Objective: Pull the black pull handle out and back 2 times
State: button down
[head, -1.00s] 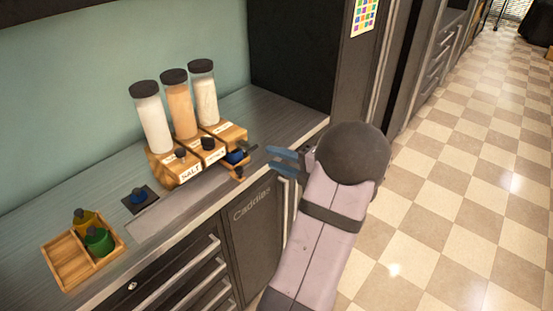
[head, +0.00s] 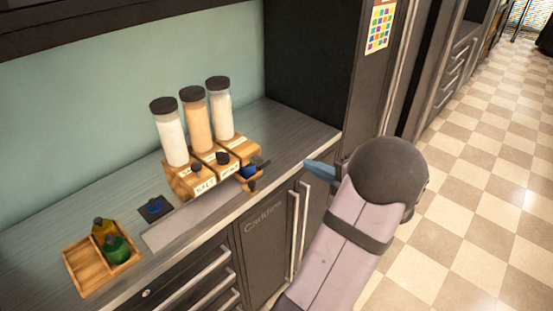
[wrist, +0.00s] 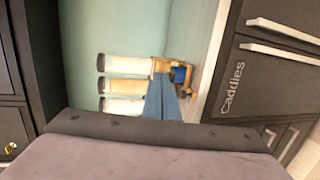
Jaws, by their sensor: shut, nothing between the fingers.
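A wooden three-bay dispenser (head: 184,184) stands on the counter, with three black-capped jars (head: 194,118) on top. Black pull handles show on its front, one at the middle bay (head: 222,158). At the right bay a blue cup (head: 248,171) sits among dark parts, too small to tell apart; the cup also shows in the wrist view (wrist: 179,74). My gripper (head: 311,170) has its blue fingers together and empty, to the right of the dispenser and apart from it. In the wrist view the fingers (wrist: 163,86) cover part of the dispenser.
A wooden tray (head: 85,272) with a yellow and a green bottle stands at the left. A small dark square with a blue item (head: 155,208) lies near a grey strip. A dark cabinet (head: 315,70) rises behind right.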

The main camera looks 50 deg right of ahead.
jog(key=a+m, duration=0.1)
jog(key=m, duration=0.4)
jog(key=a+m+y, duration=0.1)
jog(key=m, duration=0.5)
jog(key=a+r+m+y, duration=0.1)
jog(key=m, duration=0.4)
jog(key=shift+s+a+r+m+b, duration=0.1)
jog(key=shift+s+a+m+b, duration=0.1)
jog(key=shift+s+m+b, duration=0.15)
jog(key=shift+w, duration=0.1)
jog(key=p, duration=0.4)
send_near(258, 161)
jog(key=w+r, duration=0.1)
jog(key=w, duration=0.1)
jog(key=shift+w+d+f+p, duration=0.25)
jog(key=shift+w+f+p, duration=0.15)
jog(key=shift+w+f, duration=0.3)
jog(key=shift+s+f, duration=0.1)
